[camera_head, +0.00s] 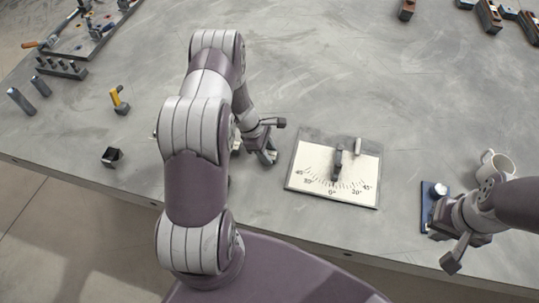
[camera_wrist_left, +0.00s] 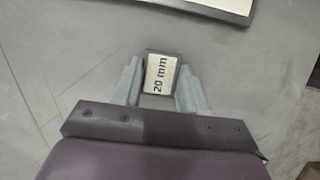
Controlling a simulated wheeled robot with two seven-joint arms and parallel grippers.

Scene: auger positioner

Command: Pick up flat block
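A flat block (camera_wrist_left: 160,74) with a white face reading "20 mm" lies between my left gripper's two fingers in the left wrist view. The fingers (camera_wrist_left: 158,88) stand close on both sides of it; I cannot tell whether they press on it. In the head view my left gripper (camera_head: 264,150) is low over the table, left of the angle-scale board (camera_head: 308,183). I cannot make out the block in the head view. My right gripper (camera_head: 452,238) is at the right, by a blue plate (camera_head: 427,196) with a silver knob; its fingertips are not clear.
A white mug (camera_head: 497,163) stands behind my right gripper. A small black open holder (camera_head: 112,157), a yellow-handled tool (camera_head: 117,98) and a peg rack (camera_head: 62,67) are at the left. The table (camera_head: 330,75) behind the scale board is clear.

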